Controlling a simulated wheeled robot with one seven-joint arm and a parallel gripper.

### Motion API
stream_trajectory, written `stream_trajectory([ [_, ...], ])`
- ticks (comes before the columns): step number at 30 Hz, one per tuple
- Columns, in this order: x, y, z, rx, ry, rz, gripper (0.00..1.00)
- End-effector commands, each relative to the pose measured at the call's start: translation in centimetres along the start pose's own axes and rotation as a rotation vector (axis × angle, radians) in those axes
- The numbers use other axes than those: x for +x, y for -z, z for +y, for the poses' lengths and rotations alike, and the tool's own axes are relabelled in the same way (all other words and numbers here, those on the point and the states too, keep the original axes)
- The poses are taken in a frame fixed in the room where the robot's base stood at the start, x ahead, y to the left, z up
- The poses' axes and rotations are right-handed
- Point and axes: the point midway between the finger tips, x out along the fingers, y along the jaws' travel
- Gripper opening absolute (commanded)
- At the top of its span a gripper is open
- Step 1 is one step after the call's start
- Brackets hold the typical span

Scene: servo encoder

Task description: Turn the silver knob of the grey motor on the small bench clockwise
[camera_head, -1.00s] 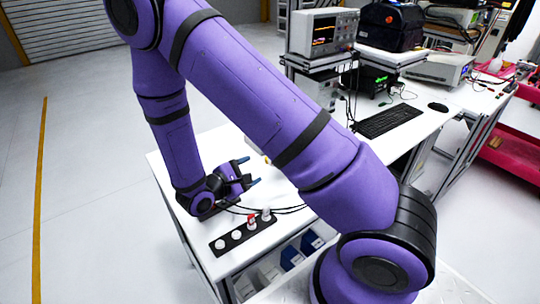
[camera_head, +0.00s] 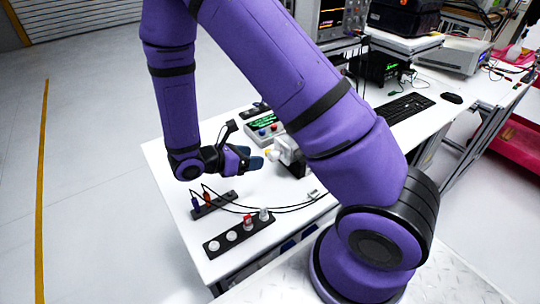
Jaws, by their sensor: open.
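The grey motor (camera_head: 288,150) stands on the small white bench (camera_head: 185,237), partly hidden behind my upper arm. A small pale, yellowish tip shows at its left end, close to my fingers; I cannot make out the silver knob clearly. My gripper (camera_head: 257,160) is open and points right toward the motor, just left of it. I cannot tell whether the fingers touch it or surround the knob.
A control box with a green display (camera_head: 264,124) stands behind the motor. In front are a black strip with white and red knobs (camera_head: 238,236), a plug strip (camera_head: 213,205) and black cables (camera_head: 290,208). A keyboard (camera_head: 395,110) lies on the workbench at right.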

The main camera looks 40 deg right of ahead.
Motion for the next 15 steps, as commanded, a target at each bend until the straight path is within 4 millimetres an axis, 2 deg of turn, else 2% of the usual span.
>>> stream_trajectory([
  [6, 4.0, 0.0, -0.1, -0.001, 0.003, -0.002, 0.61],
  [15, 6.8, 0.0, 0.0, 0.000, 0.001, -0.001, 0.61],
])
